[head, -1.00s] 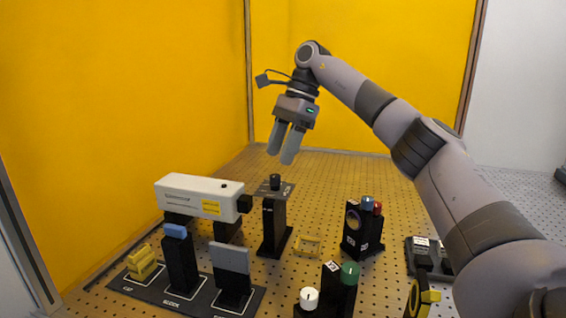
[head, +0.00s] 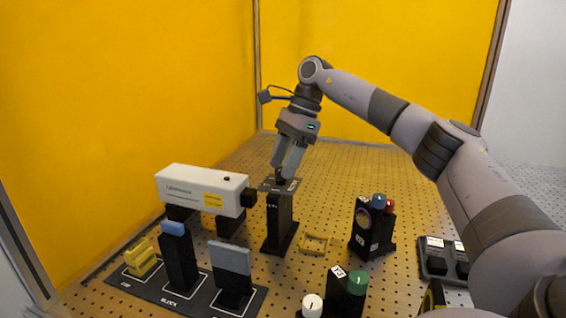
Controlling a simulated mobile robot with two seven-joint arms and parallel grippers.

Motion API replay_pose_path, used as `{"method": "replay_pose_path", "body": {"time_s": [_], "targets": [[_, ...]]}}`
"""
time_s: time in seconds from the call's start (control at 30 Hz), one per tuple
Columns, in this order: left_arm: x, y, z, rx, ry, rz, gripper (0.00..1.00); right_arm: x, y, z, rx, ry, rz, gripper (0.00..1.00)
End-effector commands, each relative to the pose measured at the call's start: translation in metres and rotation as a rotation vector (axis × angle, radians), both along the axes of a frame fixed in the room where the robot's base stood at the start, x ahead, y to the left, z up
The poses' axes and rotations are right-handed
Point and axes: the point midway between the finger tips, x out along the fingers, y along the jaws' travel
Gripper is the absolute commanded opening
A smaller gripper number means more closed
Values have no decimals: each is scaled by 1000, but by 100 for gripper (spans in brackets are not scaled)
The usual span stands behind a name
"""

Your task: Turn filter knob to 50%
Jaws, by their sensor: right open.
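The filter knob (head: 281,176) is a small dark knob on a flat dark plate (head: 290,186). The plate tops a black post (head: 280,222) that stands in front of the white laser housing's end. My right gripper (head: 285,172) points down at the knob, its two grey fingers reaching to either side of it just above the plate. The fingers are open and partly hide the knob. Whether they touch it I cannot tell. The plate's markings are too small to read. My left gripper is not in view.
The white laser housing (head: 195,188) lies left of the post. A black tray (head: 200,302) holds a yellow piece (head: 140,258) and blocks at front left. A black mount (head: 372,232) with blue and red knobs stands right. A yellow frame (head: 314,243) lies between. Green (head: 357,283) and white (head: 312,305) knobs are in front.

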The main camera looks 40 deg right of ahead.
Motion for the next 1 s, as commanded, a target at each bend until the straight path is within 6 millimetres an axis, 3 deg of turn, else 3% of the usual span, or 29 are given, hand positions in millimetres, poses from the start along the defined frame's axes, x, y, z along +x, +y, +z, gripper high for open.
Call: {"method": "replay_pose_path", "body": {"time_s": [0.37, 0.5, 0.53, 1.0], "targets": [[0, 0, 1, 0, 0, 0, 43, 1, 3, -7, 1, -1, -1, 52], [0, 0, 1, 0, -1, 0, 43, 1, 3, -7, 1, -1, 0, 7], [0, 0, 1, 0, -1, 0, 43, 1, 3, -7, 1, -1, 0, 0], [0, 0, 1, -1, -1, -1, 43, 0, 3, -6, -1, -2, -89, 0]]}}
